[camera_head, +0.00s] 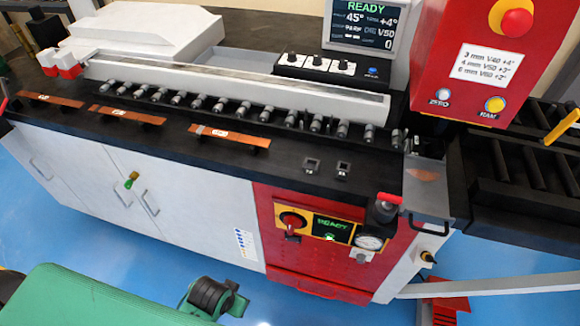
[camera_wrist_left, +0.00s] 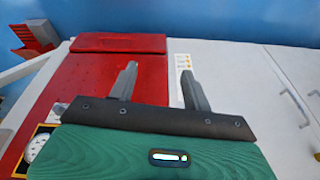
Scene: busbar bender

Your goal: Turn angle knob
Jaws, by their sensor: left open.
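Three white-marked knobs sit in a row on a dark panel below the screen in the head view: a left knob (camera_head: 291,57), a middle knob (camera_head: 317,62) and a right knob (camera_head: 343,66). Their labels are too small to read, so I cannot tell which is the angle knob. The screen (camera_head: 362,24) shows READY, 45°, +4° and V50. My left gripper (camera_wrist_left: 158,87) is open and empty in the left wrist view, in front of the red panel and white cabinet, away from the knobs. My right gripper is not in view.
A blue button (camera_head: 372,71) is right of the knobs. A red box (camera_head: 455,50) with a red stop button (camera_head: 517,22) stands at right. Copper bars (camera_head: 230,136) lie along the front counter. A red switch (camera_head: 292,220) and gauge (camera_head: 370,242) are on the front.

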